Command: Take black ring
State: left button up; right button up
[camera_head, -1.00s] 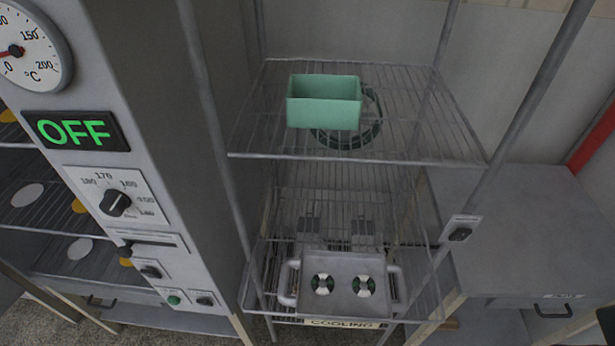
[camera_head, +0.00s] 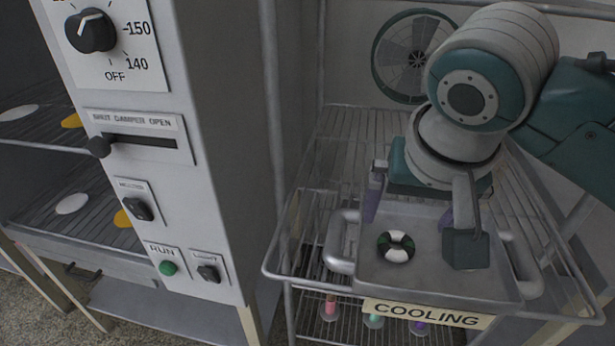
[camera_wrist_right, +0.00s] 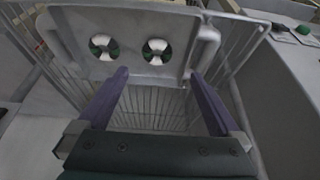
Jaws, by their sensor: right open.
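A grey tray with two handles (camera_head: 375,268) sits on the cooling rack. On it, one round black, dark green and white piece (camera_head: 396,246) shows in the head view. In the wrist view there are two such pieces side by side, the left one (camera_wrist_right: 103,46) and the right one (camera_wrist_right: 155,50). I cannot tell which is the black ring. My right gripper (camera_head: 408,208) is over the far side of the tray, its arm coming in from the right and hiding part of the tray. Its purple jaws (camera_wrist_right: 158,75) are wide apart and empty, pointing towards the tray. My left gripper is not in view.
The wire rack (camera_head: 340,150) surrounds the tray, with a COOLING sign (camera_head: 426,314) at its front. Several small coloured items stand on the shelf below. An oven cabinet with controls (camera_head: 180,140) stands at left. A round fan (camera_head: 415,57) is on the back wall.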

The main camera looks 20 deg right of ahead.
aim_at(395, 248)
jog(key=x, duration=0.3)
jog(key=b+x, duration=0.1)
jog(key=x, duration=0.2)
jog(key=b+x, duration=0.1)
jog(key=x, duration=0.2)
jog(key=shift+s+d+f, duration=0.1)
jog(key=shift+s+d, duration=0.15)
jog(key=c, duration=1.3)
